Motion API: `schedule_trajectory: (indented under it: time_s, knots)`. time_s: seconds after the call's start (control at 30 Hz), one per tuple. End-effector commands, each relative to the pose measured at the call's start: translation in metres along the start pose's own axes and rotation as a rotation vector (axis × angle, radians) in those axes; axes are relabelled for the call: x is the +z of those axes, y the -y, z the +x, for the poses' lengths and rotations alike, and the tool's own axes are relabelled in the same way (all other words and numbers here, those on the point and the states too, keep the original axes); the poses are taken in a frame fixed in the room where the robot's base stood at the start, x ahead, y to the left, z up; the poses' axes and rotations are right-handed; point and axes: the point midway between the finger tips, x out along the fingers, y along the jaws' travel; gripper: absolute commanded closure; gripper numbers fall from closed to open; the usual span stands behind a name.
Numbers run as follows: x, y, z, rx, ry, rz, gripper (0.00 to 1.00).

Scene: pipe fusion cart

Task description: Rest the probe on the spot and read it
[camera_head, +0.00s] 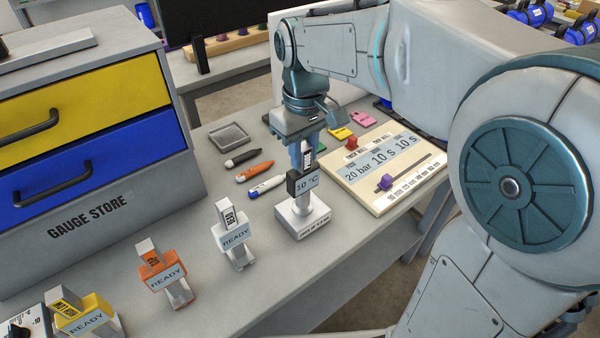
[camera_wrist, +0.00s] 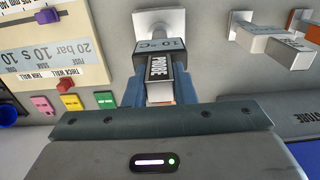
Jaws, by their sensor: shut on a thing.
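My gripper (camera_head: 305,158) is shut on the probe (camera_head: 307,184), whose dark-framed display shows what looks like "10 °C". In the wrist view, the probe (camera_wrist: 158,68) stands between my two blue fingers, with its name label and the same display visible. The probe is upright above a pale square base (camera_head: 296,222) on the bench, which has small lettering on its front edge. I cannot tell whether the probe is seated in the base or only resting on it. The spot itself is not clearly visible.
Three READY devices, white (camera_head: 235,238), orange (camera_head: 158,268) and yellow (camera_head: 84,318), stand to the left. Pens (camera_head: 254,171) and a small tray (camera_head: 229,136) lie behind. A settings board (camera_head: 368,195) with sliders is to the right. The gauge store (camera_head: 90,225) bounds the far left.

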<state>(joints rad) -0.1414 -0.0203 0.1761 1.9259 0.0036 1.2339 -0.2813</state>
Motion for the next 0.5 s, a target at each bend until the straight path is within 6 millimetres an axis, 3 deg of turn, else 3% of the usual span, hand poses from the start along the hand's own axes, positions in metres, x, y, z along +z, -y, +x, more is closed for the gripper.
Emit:
schedule_trajectory:
  time_s: [0.27, 0.3, 0.37, 0.4, 0.5]
  knots:
    - [0.0016, 0.0004, 0.0038, -0.003, 0.01, 0.0, 0.96]
    - [0.0016, 0.0004, 0.0038, -0.003, 0.01, 0.0, 0.74]
    - [0.0016, 0.0004, 0.0037, -0.003, 0.009, 0.0, 0.57]
    - [0.0014, 0.0004, 0.0033, -0.003, 0.008, 0.0, 0.51]
    - [0.001, 0.0003, 0.0024, -0.002, 0.006, 0.0, 0.51]
